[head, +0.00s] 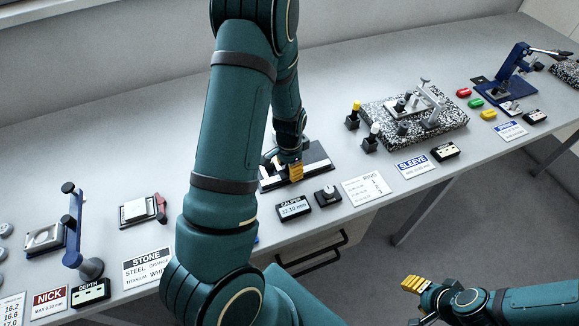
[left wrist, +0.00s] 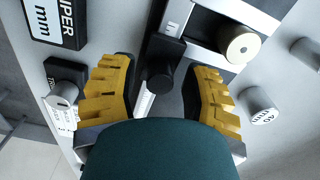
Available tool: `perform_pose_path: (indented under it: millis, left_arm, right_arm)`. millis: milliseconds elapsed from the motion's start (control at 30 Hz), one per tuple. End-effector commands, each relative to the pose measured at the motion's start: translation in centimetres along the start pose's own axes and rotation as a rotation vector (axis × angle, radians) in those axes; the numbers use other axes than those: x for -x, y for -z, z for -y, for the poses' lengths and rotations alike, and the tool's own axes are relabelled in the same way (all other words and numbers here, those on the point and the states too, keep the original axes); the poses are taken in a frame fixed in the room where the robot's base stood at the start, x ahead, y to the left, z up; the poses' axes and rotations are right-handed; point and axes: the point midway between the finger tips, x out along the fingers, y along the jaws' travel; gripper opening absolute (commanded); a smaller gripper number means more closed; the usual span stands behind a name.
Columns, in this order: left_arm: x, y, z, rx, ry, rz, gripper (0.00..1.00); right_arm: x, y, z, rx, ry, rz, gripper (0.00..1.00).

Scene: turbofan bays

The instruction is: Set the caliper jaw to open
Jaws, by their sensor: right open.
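The caliper (head: 318,171) lies on the bench as a dark block with a silver rail. Its display (head: 294,207) reads a value in mm, too small to read surely. My left gripper (head: 294,172) is down at the caliper, its arm hiding part of it. In the left wrist view the yellow fingers (left wrist: 162,100) stand apart on either side of a black caliper jaw piece with a round knob (left wrist: 159,77). I cannot tell whether they touch it. My right gripper (head: 414,284) is off the bench's front edge, open and empty.
A black block with a knob (head: 327,195) stands right of the display. A RING card (head: 366,188), a SLEEVE card (head: 416,166) and a speckled plate with fixtures (head: 452,114) are further right.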

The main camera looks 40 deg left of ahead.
Motion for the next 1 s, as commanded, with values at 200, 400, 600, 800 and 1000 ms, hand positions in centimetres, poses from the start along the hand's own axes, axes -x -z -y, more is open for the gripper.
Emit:
perform_pose_path:
  millis: [200, 400, 600, 800, 1000]
  left_arm:
    - [0.0, 0.0, 0.0, 0.000, 0.000, 0.000, 0.00]
    - [0.0, 1.2, -0.1, -0.002, 0.001, -0.002, 0.00]
    - [0.0, 3.6, -0.6, -0.001, 0.000, -0.003, 0.00]
    - [0.1, 3.7, -0.6, -0.001, 0.000, -0.005, 0.00]
    - [0.0, 3.6, -0.6, -0.001, 0.000, -0.004, 0.55]
  right_arm:
    - [0.0, 0.0, 0.0, 0.000, 0.000, 0.000, 0.47]
    - [-0.1, 0.0, 0.0, 0.000, 0.000, 0.000, 0.47]
    - [-0.3, -0.1, -0.1, 0.000, 0.000, 0.000, 0.47]
    - [-0.3, 0.0, -0.1, 0.000, 0.000, 0.000, 0.47]
    - [-0.3, 0.0, -0.1, 0.000, 0.000, 0.000, 0.47]
